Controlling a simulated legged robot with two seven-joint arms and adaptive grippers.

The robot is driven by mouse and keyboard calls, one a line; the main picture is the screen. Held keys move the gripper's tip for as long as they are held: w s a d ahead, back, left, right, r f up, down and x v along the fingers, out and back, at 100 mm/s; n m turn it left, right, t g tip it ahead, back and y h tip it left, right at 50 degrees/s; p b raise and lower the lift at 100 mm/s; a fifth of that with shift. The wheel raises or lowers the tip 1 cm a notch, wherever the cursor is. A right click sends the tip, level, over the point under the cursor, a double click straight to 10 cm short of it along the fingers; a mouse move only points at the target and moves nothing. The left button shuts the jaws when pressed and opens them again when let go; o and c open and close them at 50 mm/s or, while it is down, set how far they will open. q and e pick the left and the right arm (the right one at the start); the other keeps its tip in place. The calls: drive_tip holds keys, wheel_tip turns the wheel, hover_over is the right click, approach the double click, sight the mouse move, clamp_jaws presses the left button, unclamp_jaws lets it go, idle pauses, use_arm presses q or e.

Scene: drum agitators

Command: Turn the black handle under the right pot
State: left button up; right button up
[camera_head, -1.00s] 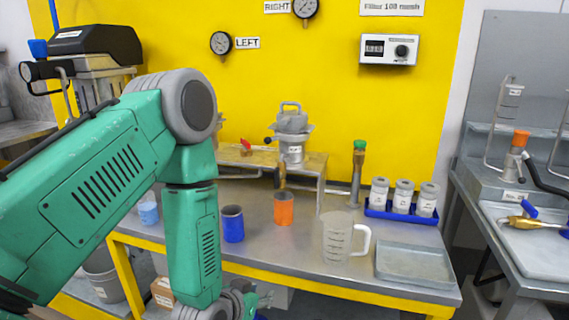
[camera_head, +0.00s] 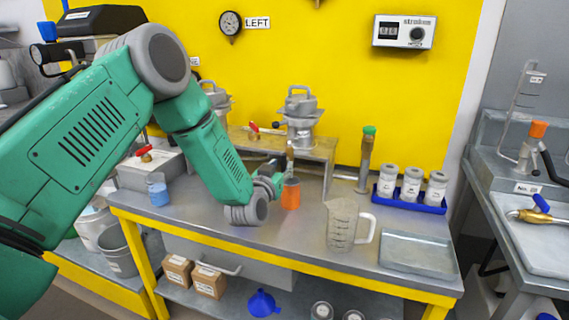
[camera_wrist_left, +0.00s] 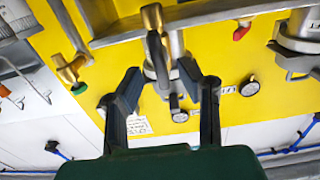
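The right pot (camera_head: 300,117), a silver vessel with a lidded top handle, stands on the raised bench shelf against the yellow wall. My left gripper (camera_head: 279,166) is below and in front of the pot, small and partly hidden by my wrist. In the left wrist view, which is inverted, its two dark fingers (camera_wrist_left: 160,82) are spread apart. A dark lever (camera_wrist_left: 157,50) beside a brass pipe shows between and beyond them. I cannot tell whether they touch. My right gripper is out of view.
An orange cup (camera_head: 291,194) stands right by the gripper. A clear measuring jug (camera_head: 341,228), a metal tray (camera_head: 418,254) and a blue rack of jars (camera_head: 408,199) are to the right. A red handle (camera_head: 254,130) belongs to the left pot (camera_head: 216,99).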

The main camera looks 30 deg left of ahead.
sight(283, 164)
use_arm(q)
drive_tip(key=shift+x, duration=1.55)
drive_tip(key=shift+c, duration=0.5)
clamp_jaws()
